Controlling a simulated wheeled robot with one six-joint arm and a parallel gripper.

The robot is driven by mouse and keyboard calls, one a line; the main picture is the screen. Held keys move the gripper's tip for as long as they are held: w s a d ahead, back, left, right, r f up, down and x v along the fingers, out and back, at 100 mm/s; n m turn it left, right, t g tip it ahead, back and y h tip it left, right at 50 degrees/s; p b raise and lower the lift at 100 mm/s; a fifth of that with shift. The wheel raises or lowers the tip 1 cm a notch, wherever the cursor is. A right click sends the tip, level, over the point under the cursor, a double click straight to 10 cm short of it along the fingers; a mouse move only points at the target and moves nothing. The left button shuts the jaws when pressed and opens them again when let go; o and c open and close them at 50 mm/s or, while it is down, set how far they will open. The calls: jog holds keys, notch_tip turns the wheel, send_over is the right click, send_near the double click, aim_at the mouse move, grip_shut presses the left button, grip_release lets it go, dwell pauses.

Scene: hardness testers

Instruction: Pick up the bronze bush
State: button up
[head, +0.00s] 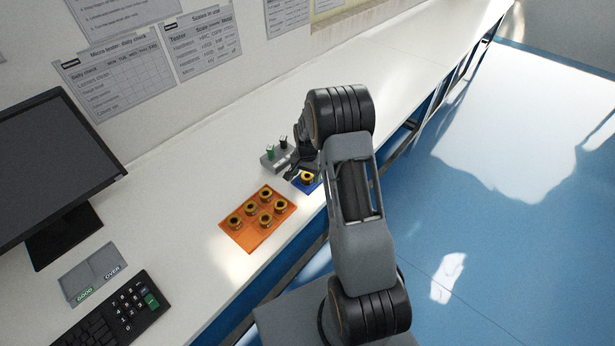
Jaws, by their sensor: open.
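Several ring-shaped bronze bushes with dark centres sit on an orange tray (243,244) on the white bench. One more bronze bush (307,178) sits apart on a small blue pad (314,187) at the bench's front edge. My gripper (296,172) is beside this single bush, on its upper left in the picture. The gripper is small and partly hidden by my arm. It is open, and nothing shows between its fingers.
A grey GOOD/OVER tray (93,272), a keyboard (112,318) and a monitor (50,165) are at the left. The bench beyond my arm is clear.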

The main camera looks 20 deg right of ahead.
jog(key=shift+f, duration=0.3)
jog(key=c, duration=1.2)
jog(key=shift+r, duration=0.1)
